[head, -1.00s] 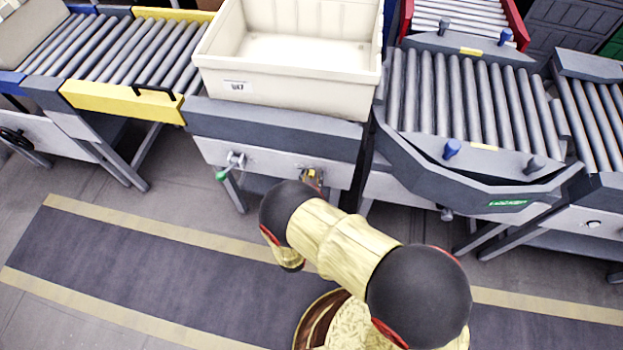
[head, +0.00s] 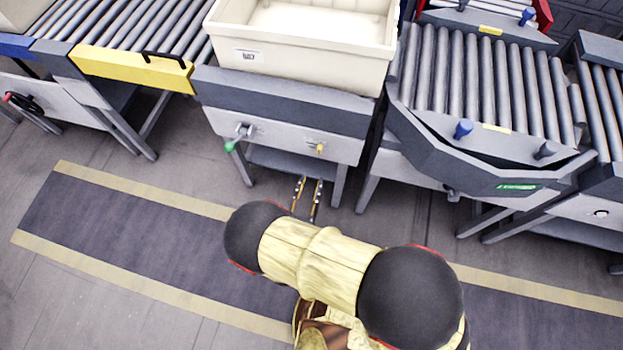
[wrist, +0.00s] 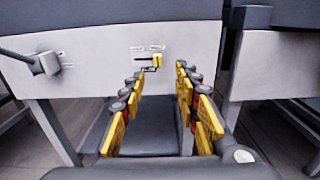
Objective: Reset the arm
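My gripper (head: 307,197) is in front of the middle conveyor stand, below its grey front panel, partly hidden behind my arm in the head view. In the wrist view my gripper (wrist: 166,105) shows its two yellow-padded fingers spread apart with nothing between them. Beyond the fingertips a small yellow switch knob (wrist: 154,62) sits on the panel (wrist: 100,55); the knob also shows in the head view (head: 320,148). The gripper looks apart from the panel.
A cream bin (head: 300,62) stands on the middle stand. A lever with a green knob (head: 230,146) sticks out at the panel's left. Roller conveyors stand left (head: 150,50) and right (head: 480,85). The dark floor strip (head: 130,215) is clear.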

